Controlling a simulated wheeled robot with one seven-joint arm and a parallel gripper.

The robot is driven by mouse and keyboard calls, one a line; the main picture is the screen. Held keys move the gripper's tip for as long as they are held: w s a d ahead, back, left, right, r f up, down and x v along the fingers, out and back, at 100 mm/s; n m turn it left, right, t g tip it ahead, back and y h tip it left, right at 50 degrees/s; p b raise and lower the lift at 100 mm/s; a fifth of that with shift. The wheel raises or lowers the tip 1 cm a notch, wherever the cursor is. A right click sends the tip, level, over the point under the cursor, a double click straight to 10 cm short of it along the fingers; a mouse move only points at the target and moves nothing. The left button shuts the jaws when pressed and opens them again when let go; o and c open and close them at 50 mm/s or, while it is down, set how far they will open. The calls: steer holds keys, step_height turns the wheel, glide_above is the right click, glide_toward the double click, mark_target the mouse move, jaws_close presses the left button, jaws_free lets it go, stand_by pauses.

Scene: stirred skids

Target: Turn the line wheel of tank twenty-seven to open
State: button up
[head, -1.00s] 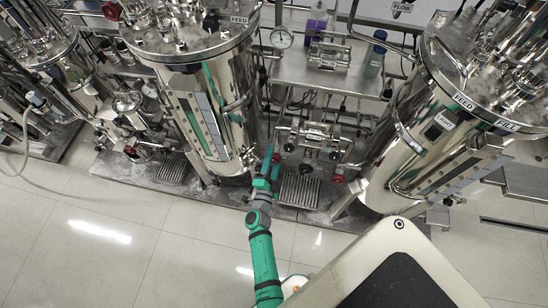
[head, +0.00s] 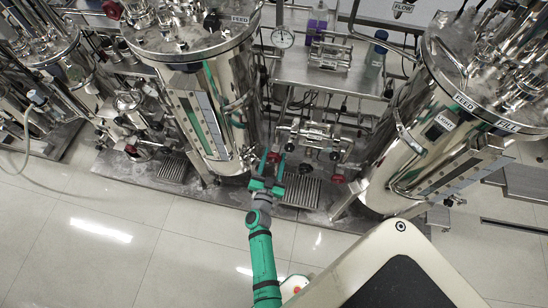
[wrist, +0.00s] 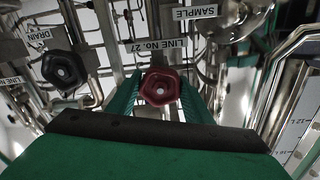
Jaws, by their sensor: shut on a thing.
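A dark red line wheel (wrist: 160,87) sits in the middle of the wrist view, below a label reading LINE No. 27 (wrist: 153,46), which shows upside down. My gripper (wrist: 161,98) has one green finger on each side of the wheel and is shut on it. In the head view my gripper (head: 272,164) reaches up to the pipework between the two big tanks, low beside the left tank (head: 205,105). There the wheel shows only as a small red spot between the fingertips.
A black wheel (wrist: 65,70) by a DRAIN label (wrist: 33,39) stands just left of my fingers. A SAMPLE label (wrist: 195,13) is above. The right tank (head: 425,135) and a drain grate (head: 300,191) stand close by. The tiled floor (head: 170,255) in front is clear.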

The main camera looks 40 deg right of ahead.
steer(key=shift+a+n, duration=0.15)
steer(key=shift+n, duration=0.45)
steer(key=shift+w+n, duration=0.1)
steer(key=shift+n, duration=0.2)
steer(key=o, duration=1)
steer(key=v, duration=1)
steer(key=shift+s+a, duration=0.2)
steer(key=shift+s, duration=0.15)
steer(key=shift+o, duration=0.2)
